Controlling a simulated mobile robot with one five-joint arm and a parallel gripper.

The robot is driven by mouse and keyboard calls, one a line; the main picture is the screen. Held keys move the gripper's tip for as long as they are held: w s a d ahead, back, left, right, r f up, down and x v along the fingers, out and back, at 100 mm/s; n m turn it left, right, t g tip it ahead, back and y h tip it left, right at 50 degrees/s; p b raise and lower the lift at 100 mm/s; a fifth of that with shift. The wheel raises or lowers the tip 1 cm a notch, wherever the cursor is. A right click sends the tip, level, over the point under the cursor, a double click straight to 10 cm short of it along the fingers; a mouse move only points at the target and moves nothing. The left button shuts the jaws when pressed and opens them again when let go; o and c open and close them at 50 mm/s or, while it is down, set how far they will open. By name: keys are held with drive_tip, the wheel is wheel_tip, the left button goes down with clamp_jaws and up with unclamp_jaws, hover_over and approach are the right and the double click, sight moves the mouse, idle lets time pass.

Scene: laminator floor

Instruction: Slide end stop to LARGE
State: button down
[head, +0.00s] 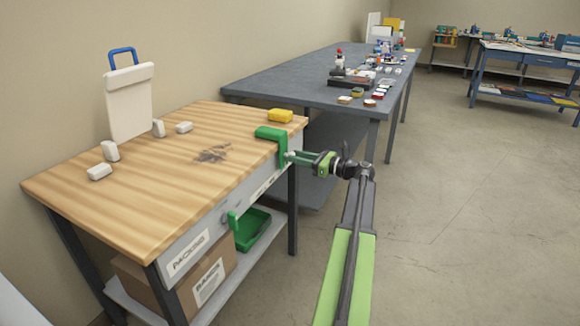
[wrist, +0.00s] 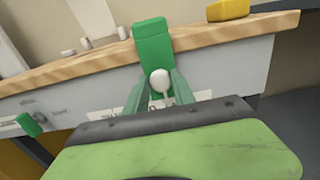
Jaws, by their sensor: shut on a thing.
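The green end stop (head: 270,134) sits over the front edge of the wooden bench, near its right end. It also shows in the wrist view (wrist: 152,42), with a pale round knob (wrist: 160,77) on its front. My gripper (head: 293,157) reaches it from the right, and in the wrist view its two green fingers (wrist: 159,87) are closed on either side of the knob. A pale label (wrist: 118,111) on the bench front is partly hidden behind my fingers. I cannot read a size on it.
A yellow block (head: 281,115) lies on the bench near the end stop. A green bin (head: 252,229) stands below. A grey table (head: 300,75) stands behind. Open floor (head: 460,200) lies right.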

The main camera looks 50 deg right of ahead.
drive_tip(key=shift+w+d, duration=0.2)
drive_tip(key=shift+d, duration=0.6)
drive_tip(key=shift+w+d, duration=0.15)
drive_tip(key=shift+d, duration=0.65)
drive_tip(key=shift+r, duration=0.1)
drive_tip(key=c, duration=1.1)
unclamp_jaws()
drive_tip(key=shift+d, duration=0.1)
drive_tip(key=shift+o, duration=0.2)
drive_tip(key=v, duration=1.7)
drive_tip(key=shift+s, duration=0.25)
